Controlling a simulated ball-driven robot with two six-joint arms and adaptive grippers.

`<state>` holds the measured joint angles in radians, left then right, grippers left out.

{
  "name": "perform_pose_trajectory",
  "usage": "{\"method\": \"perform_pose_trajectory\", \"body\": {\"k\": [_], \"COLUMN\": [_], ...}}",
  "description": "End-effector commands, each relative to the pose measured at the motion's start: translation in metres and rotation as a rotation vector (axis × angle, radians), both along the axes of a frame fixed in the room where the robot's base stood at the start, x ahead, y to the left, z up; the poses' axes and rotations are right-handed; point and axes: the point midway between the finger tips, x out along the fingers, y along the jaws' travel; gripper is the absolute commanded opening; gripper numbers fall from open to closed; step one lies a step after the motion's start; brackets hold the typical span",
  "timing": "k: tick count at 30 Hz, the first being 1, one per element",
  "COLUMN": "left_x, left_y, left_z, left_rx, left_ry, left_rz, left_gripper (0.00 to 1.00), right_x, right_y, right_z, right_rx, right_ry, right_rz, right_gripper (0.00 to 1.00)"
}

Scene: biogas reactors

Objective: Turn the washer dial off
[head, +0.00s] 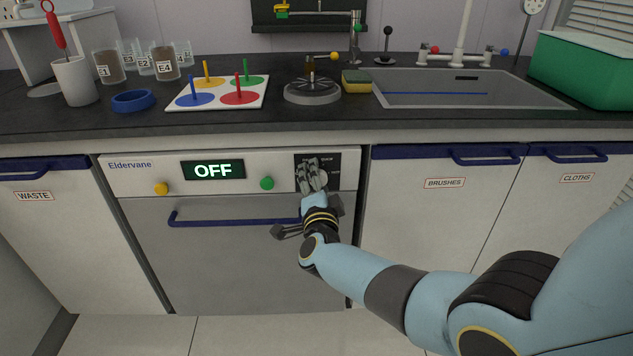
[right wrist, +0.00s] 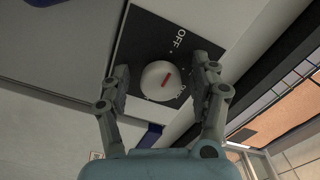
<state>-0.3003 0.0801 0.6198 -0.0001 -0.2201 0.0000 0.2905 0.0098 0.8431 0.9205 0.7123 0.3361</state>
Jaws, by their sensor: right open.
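The washer (head: 240,250), marked "Eldervane", is set under the counter, and its display (head: 213,170) reads OFF. Its dial is hidden behind my right gripper in the head view; part of the black dial plate (head: 331,160) shows. My right gripper (head: 312,170) is open at the dial plate. Its fingers (right wrist: 163,77) stand on either side of the knob, with gaps visible. My left gripper is not in view.
A yellow button (head: 161,188) and a green button (head: 267,183) sit beside the display. The blue washer door handle (head: 235,219) runs just below the panel. The counter (head: 330,118) overhangs the panel. The BRUSHES cupboard (head: 425,230) adjoins on the right.

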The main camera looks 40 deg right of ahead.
Motion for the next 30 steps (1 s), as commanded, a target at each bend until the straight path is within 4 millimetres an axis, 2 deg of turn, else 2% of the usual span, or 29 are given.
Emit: {"method": "perform_pose_trajectory", "body": {"k": [4, 7, 15, 21, 30], "left_x": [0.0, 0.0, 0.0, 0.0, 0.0], "left_y": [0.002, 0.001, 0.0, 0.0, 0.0], "left_z": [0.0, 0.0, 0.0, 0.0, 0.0], "left_rx": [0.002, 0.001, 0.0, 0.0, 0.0], "left_ry": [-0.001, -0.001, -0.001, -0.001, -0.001], "left_rz": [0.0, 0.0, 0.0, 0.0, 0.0], "left_gripper": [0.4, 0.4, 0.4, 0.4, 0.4], "right_x": [-0.003, -0.012, -0.063, -0.092, -0.103], "right_y": [0.002, 0.007, 0.038, 0.056, 0.063], "right_z": [0.0, -0.001, -0.001, -0.001, 0.0], "right_rx": [0.001, 0.002, 0.003, 0.002, 0.0], "right_ry": [-0.001, -0.001, 0.001, 0.001, 0.0], "right_rz": [0.0, 0.0, 0.0, 0.0, 0.0], "right_gripper": [0.62, 0.62, 0.62, 0.62, 0.62]}}
